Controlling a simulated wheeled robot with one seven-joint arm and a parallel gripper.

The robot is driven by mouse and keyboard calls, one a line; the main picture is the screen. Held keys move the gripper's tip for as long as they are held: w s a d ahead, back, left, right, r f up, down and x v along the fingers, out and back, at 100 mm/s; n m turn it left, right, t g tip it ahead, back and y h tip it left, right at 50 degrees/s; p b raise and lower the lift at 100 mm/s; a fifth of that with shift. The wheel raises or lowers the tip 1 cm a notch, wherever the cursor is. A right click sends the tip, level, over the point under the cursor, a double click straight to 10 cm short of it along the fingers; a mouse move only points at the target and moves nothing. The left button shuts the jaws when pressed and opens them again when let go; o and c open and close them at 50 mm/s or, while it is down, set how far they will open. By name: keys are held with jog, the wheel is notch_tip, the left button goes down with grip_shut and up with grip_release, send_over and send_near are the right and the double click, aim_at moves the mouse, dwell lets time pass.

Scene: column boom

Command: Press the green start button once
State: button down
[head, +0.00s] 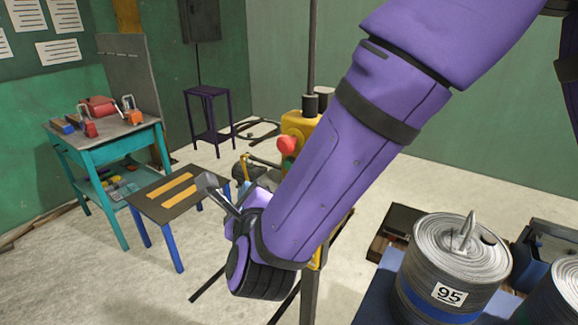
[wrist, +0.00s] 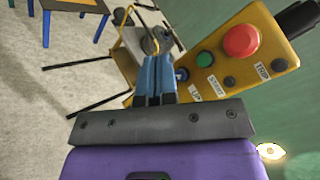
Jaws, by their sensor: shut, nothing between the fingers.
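The green start button (wrist: 204,59) sits on a sloping yellow control box (wrist: 272,77) in the wrist view, with a START label (wrist: 215,86) below it. A large red button (wrist: 240,41) is to its right on the same face. My gripper (wrist: 157,58) is shut, its blue fingers together and empty. In the picture the fingertips are left of the green button and apart from it. In the head view the yellow box (head: 293,123) and red button (head: 287,145) show beside my purple arm, which covers much of the box.
A smaller blue button (wrist: 182,74) lies close to my fingers' right side. A low table (head: 150,200) and a teal workbench (head: 90,150) stand to the left. A cable drum marked 95 (head: 455,265) is at the right. Open floor lies in front of the low table.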

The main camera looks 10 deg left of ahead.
jog(key=w+d, duration=0.3)
jog(key=w, duration=0.5)
jog(key=shift+w+d, duration=0.15)
jog(key=shift+d, duration=0.05)
dwell(2.1)
jog(key=shift+w, duration=0.25)
jog(key=shift+w+d, duration=0.25)
jog(key=shift+w, duration=0.2)
dwell(0.9)
jog(key=shift+s, duration=0.1)
jog(key=shift+s+a, duration=0.3)
jog(key=shift+s, duration=0.45)
jog(key=shift+s+a, duration=0.1)
jog(key=shift+s+a, duration=0.3)
jog(key=shift+s, duration=0.45)
jog(key=shift+s+a, duration=0.3)
jog(key=shift+s, duration=0.45)
jog(key=shift+s+a, duration=0.3)
jog(key=shift+s, duration=0.45)
